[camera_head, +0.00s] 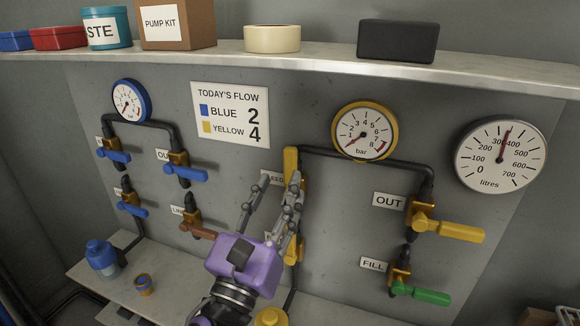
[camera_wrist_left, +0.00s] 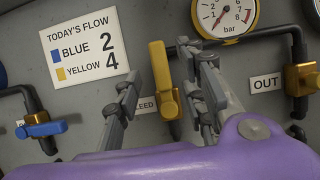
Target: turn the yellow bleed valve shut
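The yellow bleed valve has a flat handle (camera_head: 291,163) standing upright on the wall panel, beside a label partly hidden by my gripper. In the left wrist view its handle (camera_wrist_left: 160,68) and brass body (camera_wrist_left: 169,106) show between my fingers. My left gripper (camera_head: 275,194) is open, with its purple palm below and its two grey fingers pointing up at the valve. One finger is on each side of the valve in the wrist view. I see a gap on both sides, but cannot tell how far the fingertips are from the panel. My right gripper is not in view.
Below is another yellow valve (camera_head: 293,249), partly behind my fingers. A brown-handled valve (camera_head: 197,229) is close on the left. The yellow gauge (camera_head: 364,132) has its needle near the low end. OUT (camera_head: 447,230) and FILL (camera_head: 420,294) handles stick out rightward. A shelf (camera_head: 320,66) runs above.

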